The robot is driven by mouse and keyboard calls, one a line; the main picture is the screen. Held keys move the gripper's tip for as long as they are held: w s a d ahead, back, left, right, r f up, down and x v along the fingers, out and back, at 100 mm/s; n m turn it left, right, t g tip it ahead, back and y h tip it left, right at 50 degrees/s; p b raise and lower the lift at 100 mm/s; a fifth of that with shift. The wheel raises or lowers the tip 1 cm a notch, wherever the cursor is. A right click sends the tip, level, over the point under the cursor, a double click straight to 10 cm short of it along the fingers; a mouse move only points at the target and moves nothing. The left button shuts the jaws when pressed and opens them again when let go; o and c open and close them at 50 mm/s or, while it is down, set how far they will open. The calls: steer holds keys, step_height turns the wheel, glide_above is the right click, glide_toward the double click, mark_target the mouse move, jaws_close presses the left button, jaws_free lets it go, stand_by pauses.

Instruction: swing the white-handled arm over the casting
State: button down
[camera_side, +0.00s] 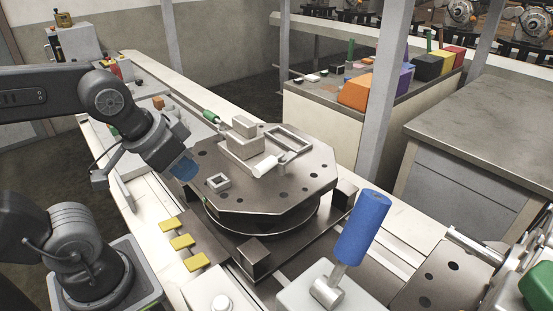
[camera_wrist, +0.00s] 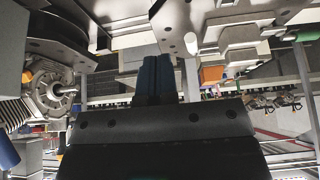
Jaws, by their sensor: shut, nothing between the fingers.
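The casting (camera_side: 243,140), a pale stepped block, sits on the dark octagonal fixture plate (camera_side: 225,200). My gripper (camera_side: 184,170) is at the left edge of the plate, apart from the white handle. Its blue fingers are together and empty, and also show in the wrist view (camera_wrist: 160,78).
A tall blue-handled lever (camera_side: 362,228) rises at the front right. Yellow blocks (camera_side: 182,242) lie front left.

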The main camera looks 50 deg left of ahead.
mark_target(259, 172)
steer(key=c, duration=1.9)
jaws_free()
